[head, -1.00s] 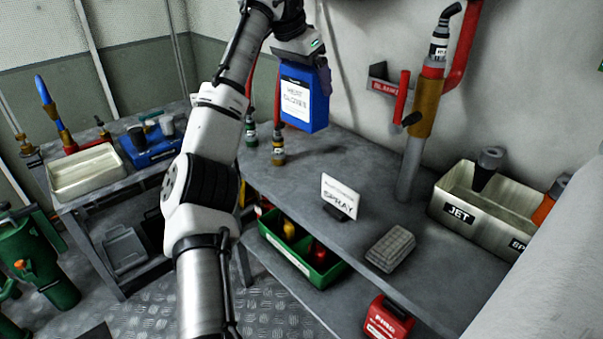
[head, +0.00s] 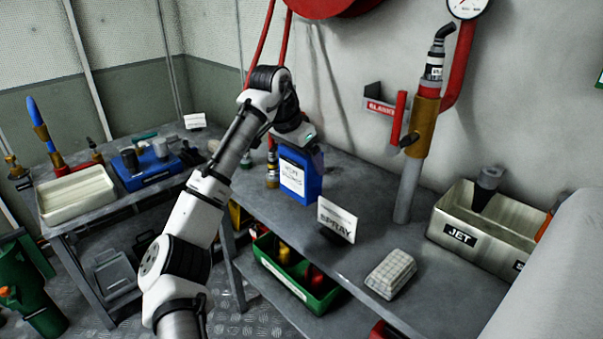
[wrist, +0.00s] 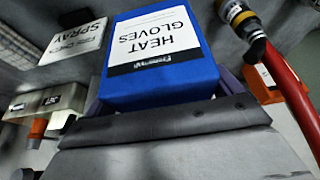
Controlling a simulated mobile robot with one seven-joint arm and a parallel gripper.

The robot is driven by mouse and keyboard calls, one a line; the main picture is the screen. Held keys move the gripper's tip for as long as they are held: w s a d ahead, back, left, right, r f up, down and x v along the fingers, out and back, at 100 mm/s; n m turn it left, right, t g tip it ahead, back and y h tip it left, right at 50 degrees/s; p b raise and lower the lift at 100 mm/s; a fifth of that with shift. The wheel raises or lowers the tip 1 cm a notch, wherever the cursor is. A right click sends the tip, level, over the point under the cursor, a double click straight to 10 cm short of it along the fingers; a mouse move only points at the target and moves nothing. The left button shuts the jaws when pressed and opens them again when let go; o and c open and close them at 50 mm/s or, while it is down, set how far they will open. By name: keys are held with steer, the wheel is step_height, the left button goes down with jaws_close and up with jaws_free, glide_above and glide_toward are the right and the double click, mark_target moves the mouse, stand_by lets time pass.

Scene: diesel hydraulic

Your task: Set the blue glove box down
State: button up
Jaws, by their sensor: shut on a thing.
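The blue glove box (head: 312,185) has a white label; in the wrist view its label reads "HEAT GLOVES" and the box (wrist: 205,75) fills the upper middle. My gripper (head: 298,142) is above it in the head view, shut on its top end. The box is upright and low over the grey bench top (head: 372,215), behind the spray sign. I cannot tell whether its base touches the bench. The gripper's fingertips are mostly hidden by the box.
A white "SPRAY" sign (head: 337,220) stands just in front and right of the box. A brass-and-black nozzle (head: 272,168) stands close on its left. A pale ribbed block (head: 390,274) and the "JET" bin (head: 455,235) are to the right. Bench between sign and red-brown pipe (head: 423,125) is clear.

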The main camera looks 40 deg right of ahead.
steer(key=shift+f, duration=2.1)
steer(key=shift+f, duration=0.1)
steer(key=o, duration=0.8)
steer(key=v, duration=1.2)
